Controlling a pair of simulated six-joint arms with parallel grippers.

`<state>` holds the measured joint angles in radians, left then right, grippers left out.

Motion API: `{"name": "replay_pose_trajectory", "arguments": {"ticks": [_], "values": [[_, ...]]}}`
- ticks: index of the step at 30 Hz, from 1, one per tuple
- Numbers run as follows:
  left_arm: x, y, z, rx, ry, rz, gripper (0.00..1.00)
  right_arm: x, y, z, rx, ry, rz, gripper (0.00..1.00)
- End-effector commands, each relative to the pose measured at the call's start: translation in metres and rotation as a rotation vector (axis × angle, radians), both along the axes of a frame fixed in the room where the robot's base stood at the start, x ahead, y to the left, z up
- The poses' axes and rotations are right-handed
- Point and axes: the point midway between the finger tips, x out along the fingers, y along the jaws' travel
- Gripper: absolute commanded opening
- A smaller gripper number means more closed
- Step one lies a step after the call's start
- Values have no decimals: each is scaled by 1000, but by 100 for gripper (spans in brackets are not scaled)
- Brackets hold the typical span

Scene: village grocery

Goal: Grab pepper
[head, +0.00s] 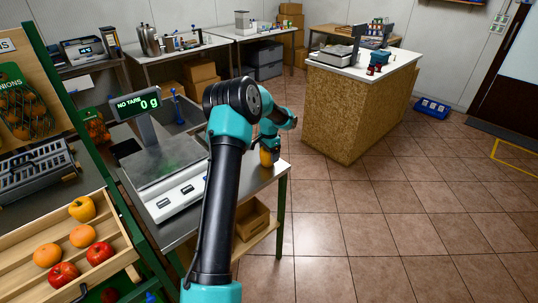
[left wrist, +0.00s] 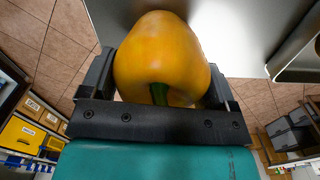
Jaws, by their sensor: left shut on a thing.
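A yellow-orange pepper (left wrist: 160,52) with a green stem fills the upper middle of the left wrist view, between the two dark fingers. My left gripper (left wrist: 158,80) is shut on it, with a finger on each side. In the head view the same pepper (head: 267,158) shows small under the left gripper (head: 268,148), at the right end of the metal table. I cannot tell whether it touches the table top. My right gripper is not in view.
A scale (head: 165,165) reading 0 g stands on the metal table (head: 262,178), left of my arm. The tray also holds orange and red round produce (head: 83,236). A wooden counter (head: 350,110) stands farther back.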

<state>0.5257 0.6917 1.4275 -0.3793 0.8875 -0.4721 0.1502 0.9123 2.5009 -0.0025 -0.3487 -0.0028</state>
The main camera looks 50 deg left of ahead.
Motion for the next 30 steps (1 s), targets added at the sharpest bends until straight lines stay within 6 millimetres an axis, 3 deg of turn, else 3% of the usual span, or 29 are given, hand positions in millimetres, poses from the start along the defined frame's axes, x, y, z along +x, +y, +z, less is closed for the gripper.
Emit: {"name": "replay_pose_trajectory", "arguments": {"ticks": [14,23,30], "values": [[-6,-6,35,-1,0,-1,57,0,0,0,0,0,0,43],[-34,-38,39,-2,0,-3,57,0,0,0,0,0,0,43],[-67,-76,44,-1,0,-4,57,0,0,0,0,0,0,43]]}}
